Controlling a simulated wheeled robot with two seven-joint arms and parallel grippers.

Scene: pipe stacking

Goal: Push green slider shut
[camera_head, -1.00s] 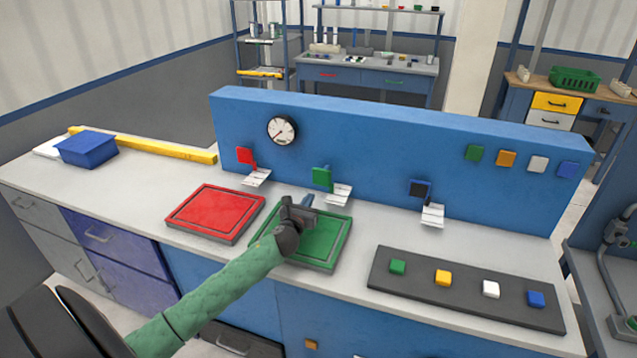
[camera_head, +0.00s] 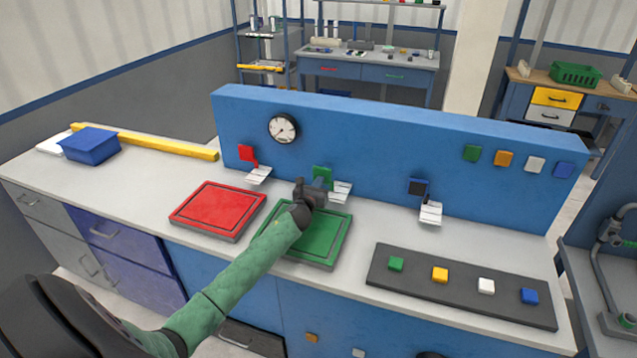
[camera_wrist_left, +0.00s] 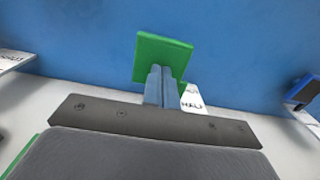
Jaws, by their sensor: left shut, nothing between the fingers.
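The green slider (camera_head: 322,172) is on the front face of the blue panel, between the red and the dark one. It also shows as a green plate in the left wrist view (camera_wrist_left: 162,55). My left gripper (camera_head: 325,184) is shut and empty, right in front of the green slider and partly covering it. In the left wrist view its closed blue-grey fingertips (camera_wrist_left: 158,85) overlap the plate's lower part; I cannot tell whether they touch. A white label (camera_head: 341,191) stands just below the slider, partly hidden. My right gripper is not in view.
A red slider (camera_head: 247,153) and a dark slider (camera_head: 418,187) are on the same blue panel (camera_head: 370,150). A green tray (camera_head: 325,238) lies below my left forearm, with a red tray (camera_head: 218,208) to its left. A dark strip with coloured blocks (camera_head: 460,290) is at the right.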

